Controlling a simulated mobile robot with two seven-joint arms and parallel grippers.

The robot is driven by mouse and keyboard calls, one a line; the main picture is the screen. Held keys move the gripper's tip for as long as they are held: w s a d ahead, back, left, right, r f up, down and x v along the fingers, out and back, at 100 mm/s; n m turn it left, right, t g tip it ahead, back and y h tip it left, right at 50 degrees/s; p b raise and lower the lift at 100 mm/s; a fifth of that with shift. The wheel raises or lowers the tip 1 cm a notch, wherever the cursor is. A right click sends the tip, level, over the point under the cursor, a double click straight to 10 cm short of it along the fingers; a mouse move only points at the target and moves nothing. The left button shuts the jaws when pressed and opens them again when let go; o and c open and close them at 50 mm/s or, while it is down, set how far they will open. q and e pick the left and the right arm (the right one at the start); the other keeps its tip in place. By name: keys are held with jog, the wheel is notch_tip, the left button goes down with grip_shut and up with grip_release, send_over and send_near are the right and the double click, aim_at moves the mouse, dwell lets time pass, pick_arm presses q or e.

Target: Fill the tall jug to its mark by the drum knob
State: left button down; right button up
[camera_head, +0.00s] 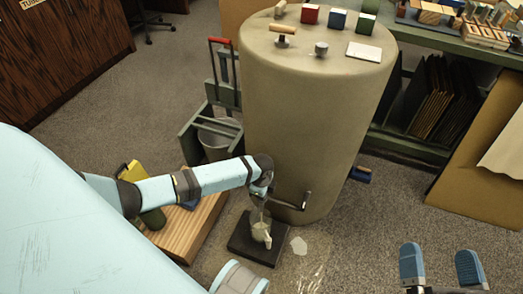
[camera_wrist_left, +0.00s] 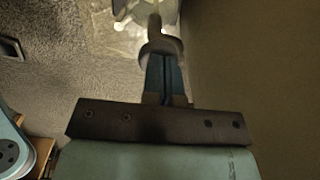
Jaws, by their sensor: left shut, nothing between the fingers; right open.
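The beige drum (camera_head: 310,110) stands upright at the centre of the head view. A pale jug (camera_head: 261,232) with a handle stands on a dark, low platform (camera_head: 245,246) at its foot; its mark and fill level are too small to tell. My left gripper (camera_wrist_left: 165,75) is shut and empty, low beside the drum's wall. A grey rounded piece (camera_wrist_left: 160,46) shows at its fingertips; whether it touches them I cannot tell. A dark cranked handle (camera_head: 306,201) juts from the drum's lower side. A small grey knob (camera_head: 321,49) stands on top. My right gripper (camera_head: 441,267) is open and empty.
A pale patch (camera_head: 298,245) and wet-looking streaks lie on the floor beside the platform. A wooden block (camera_head: 190,228) and a green stand with a bucket (camera_head: 216,145) are left of the drum. A green shelf unit (camera_head: 420,150) is behind right.

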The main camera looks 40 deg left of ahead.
pick_arm(q)
jog(key=shift+s+f, duration=0.3)
jog(key=shift+s, duration=0.05)
jog(key=shift+r+p, duration=0.4)
jog(key=shift+p, duration=0.15)
notch_tip(320, 180, up, 2)
jog(key=p, duration=0.2)
jog(key=shift+r+p, duration=0.1)
jog(key=shift+p, duration=0.25)
jog(key=r+p, duration=0.3)
jog(key=shift+w+r, duration=0.15)
jog(key=shift+w, duration=0.1)
notch_tip(320, 180, up, 8)
jog(key=p, duration=0.2)
jog(key=shift+r+p, duration=0.2)
jog(key=shift+p, duration=0.1)
pick_arm(e)
jog(key=s+d+f+g+h, duration=0.2)
jog(key=d+f+g+h, duration=0.2)
jog(key=f, duration=0.5)
jog(key=shift+d+f+m+g+h, duration=0.3)
jog(key=shift+d+f+g+h, duration=0.1)
jog(key=shift+d+g, duration=0.2)
pick_arm(q)
jog(key=shift+w, duration=0.1)
